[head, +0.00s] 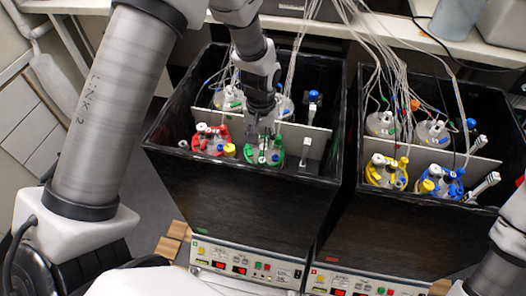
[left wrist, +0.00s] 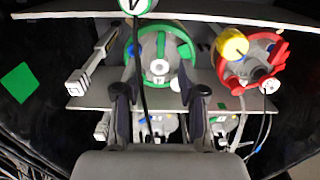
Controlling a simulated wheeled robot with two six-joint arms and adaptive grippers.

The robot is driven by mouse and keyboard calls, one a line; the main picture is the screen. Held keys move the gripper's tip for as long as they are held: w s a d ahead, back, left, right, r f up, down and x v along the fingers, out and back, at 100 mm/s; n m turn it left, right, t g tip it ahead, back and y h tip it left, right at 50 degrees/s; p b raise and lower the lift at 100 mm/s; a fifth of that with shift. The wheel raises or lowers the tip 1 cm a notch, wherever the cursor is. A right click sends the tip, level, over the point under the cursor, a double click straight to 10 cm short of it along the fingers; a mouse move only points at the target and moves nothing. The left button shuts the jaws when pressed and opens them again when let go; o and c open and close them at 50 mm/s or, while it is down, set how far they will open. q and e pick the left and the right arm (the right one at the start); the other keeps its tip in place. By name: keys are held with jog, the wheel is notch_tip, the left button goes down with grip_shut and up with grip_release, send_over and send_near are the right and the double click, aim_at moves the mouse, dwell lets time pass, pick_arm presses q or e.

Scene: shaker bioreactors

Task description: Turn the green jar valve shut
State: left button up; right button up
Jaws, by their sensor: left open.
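The green jar (head: 264,152) stands in the front row of the left black shaker box, right of the red jar (head: 211,138). My left gripper (head: 262,128) points down over the green jar from behind and hides part of its top. A white round cap with a green rim and a black mark (left wrist: 138,4) shows at the top edge. Whether a finger touches the valve cannot be told. My right gripper is out of view.
The red jar with a yellow cap (left wrist: 234,44) is close beside the green one. Thin tubes and a pale divider plate (head: 302,137) surround the gripper. The right shaker box (head: 430,215) holds yellow and blue-ringed jars.

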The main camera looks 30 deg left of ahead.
aim_at(260, 155)
pick_arm(q)
notch_tip(260, 155, down, 6)
jog(key=shift+s+r, duration=0.1)
jog(key=shift+s, duration=0.15)
grip_shut()
jog(key=shift+m+p, duration=0.3)
jog(key=shift+m, duration=0.1)
jog(key=m+p, duration=0.1)
jog(key=m, duration=0.2)
jog(key=shift+r+p, duration=0.1)
jog(key=shift+p, duration=0.3)
jog(key=m+p, duration=0.1)
jog(key=m, duration=0.4)
jog(key=shift+p, duration=0.3)
jog(key=m+p, duration=0.1)
jog(key=m, duration=0.3)
jog(key=shift+m, duration=0.3)
jog(key=m+p, duration=0.1)
jog(key=m, duration=0.3)
jog(key=shift+m, duration=0.3)
